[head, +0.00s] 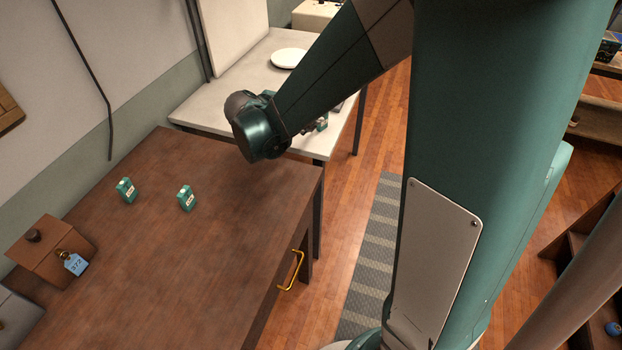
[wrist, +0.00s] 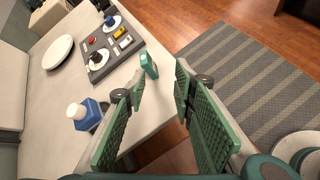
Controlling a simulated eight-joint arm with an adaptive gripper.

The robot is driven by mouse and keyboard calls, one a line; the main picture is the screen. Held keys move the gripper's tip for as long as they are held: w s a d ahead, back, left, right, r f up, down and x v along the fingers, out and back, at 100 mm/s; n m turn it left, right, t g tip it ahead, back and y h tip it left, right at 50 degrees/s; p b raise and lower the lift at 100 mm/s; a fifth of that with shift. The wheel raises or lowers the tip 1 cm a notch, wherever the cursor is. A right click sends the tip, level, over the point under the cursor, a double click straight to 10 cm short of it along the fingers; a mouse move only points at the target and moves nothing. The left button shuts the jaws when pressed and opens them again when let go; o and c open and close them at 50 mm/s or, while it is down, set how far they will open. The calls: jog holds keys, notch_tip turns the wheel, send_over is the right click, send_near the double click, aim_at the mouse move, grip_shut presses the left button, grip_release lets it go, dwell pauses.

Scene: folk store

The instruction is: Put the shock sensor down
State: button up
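A small teal box (wrist: 149,65), likely the shock sensor, is near the edge of the light table (wrist: 60,110) in the wrist view. It shows just beyond the left fingertip and looks upright or slightly tilted. My gripper (wrist: 162,74) has its two green ribbed fingers spread apart, with nothing seen clamped between them. In the head view my arm hides most of the gripper and the spot around it. Two similar teal boxes, one at left (head: 126,190) and one nearer the middle (head: 186,198), stand on the brown table (head: 225,240).
A brown box with a blue tag (head: 75,263) stands on the brown table. The striped rug (wrist: 240,95) lies below.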

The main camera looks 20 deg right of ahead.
jog(key=s+a+r+m+y, duration=0.2)
jog(key=s+m, duration=0.4)
jog(key=s, duration=0.3)
jog(key=s+a+r+m+t+y, duration=0.1)
jog(key=s+a+m+y, duration=0.3)
jog(key=s, duration=0.6)
jog(key=s+a+r+m+t+y, duration=0.1)
jog(key=s+a+r+m+y, duration=0.1)
jog(key=s+a+m, duration=0.4)
jog(key=shift+s+r+m+y, duration=0.4)
jog(key=shift+s+m+y, duration=0.65)
jog(key=shift+s, duration=0.65)
jog(key=shift+o, duration=0.5)
jog(key=shift+a, duration=0.1)
